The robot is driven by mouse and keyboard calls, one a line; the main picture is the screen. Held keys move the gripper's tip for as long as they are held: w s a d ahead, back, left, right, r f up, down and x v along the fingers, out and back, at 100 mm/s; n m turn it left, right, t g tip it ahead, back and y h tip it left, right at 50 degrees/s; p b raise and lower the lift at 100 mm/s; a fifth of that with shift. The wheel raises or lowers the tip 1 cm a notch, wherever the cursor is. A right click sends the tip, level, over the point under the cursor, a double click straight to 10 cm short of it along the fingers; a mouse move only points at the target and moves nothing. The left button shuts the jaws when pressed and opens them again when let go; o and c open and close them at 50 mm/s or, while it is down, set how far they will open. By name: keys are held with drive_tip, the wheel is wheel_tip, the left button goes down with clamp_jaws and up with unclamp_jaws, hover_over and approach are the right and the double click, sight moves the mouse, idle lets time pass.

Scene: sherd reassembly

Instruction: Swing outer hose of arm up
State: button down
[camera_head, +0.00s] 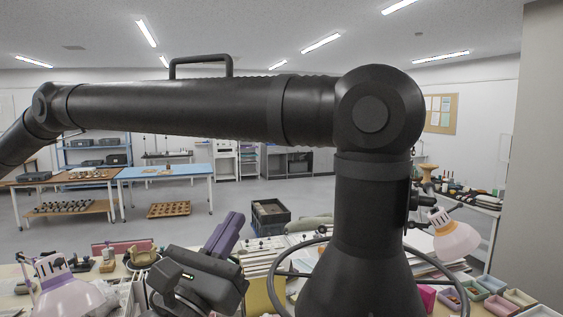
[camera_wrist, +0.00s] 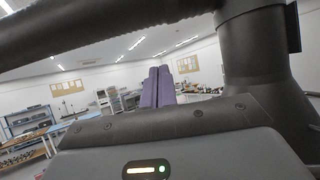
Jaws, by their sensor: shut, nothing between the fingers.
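A large black extraction arm spans the head view. Its upright hose (camera_head: 372,205) rises from a flared base to a round elbow joint (camera_head: 380,108). Its outer hose (camera_head: 200,109) runs nearly level leftward from the elbow and carries a black handle (camera_head: 200,60) on top. A second joint (camera_head: 45,108) ends it at far left, where a short section slopes down out of frame. The outer hose also crosses the top of the wrist view (camera_wrist: 90,33). My gripper (camera_head: 236,220), with purple fingers, is shut and empty, below the outer hose and left of the upright; its fingers (camera_wrist: 158,72) point away, apart from the hose.
A near bench holds a pink lamp (camera_head: 70,295) at left, another pink lamp (camera_head: 452,235) at right, and small trays (camera_head: 490,283). A dark crate (camera_head: 270,214) stands beyond. A blue table (camera_head: 165,172) stands farther back. Grey floor is open between.

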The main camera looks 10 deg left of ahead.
drive_tip(key=s+r+p+x, duration=0.1)
drive_tip(key=r+p+x, duration=0.1)
drive_tip(key=p+x, duration=0.6)
drive_tip(key=x, duration=0.4)
drive_tip(key=shift+w+r+p, duration=0.25)
drive_tip(key=shift+r+p, duration=0.05)
drive_tip(key=shift+r, duration=0.1)
drive_tip(key=shift+r, duration=0.1)
